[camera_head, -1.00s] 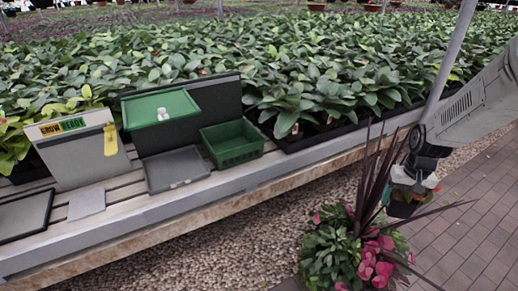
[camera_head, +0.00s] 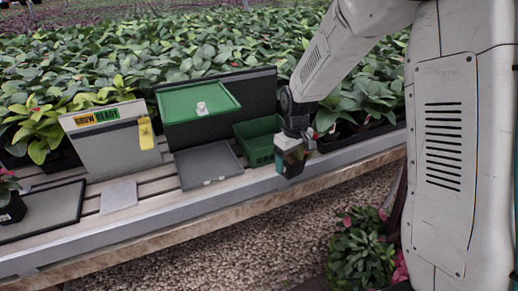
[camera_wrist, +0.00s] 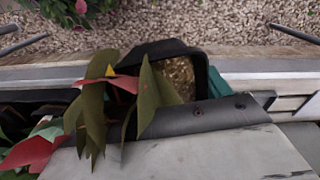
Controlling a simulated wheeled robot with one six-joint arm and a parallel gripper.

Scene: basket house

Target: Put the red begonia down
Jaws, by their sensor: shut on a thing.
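My gripper (camera_head: 293,140) is shut on a small dark pot (camera_head: 290,167) with a plant in it, which I take to be the red begonia. In the wrist view its green and red leaves (camera_wrist: 148,98) hang over the dark pot rim (camera_wrist: 204,72). The pot hangs upright in the head view, at the bench's front edge, just in front of the green crate (camera_head: 252,150). It partly hides the crate. I cannot tell its exact height above the bench.
A grey tray (camera_head: 208,165) lies left of the crate, with a green lid-like panel (camera_head: 185,113) behind it. A grey sign box (camera_head: 110,150) stands farther left. Foliage fills the back.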

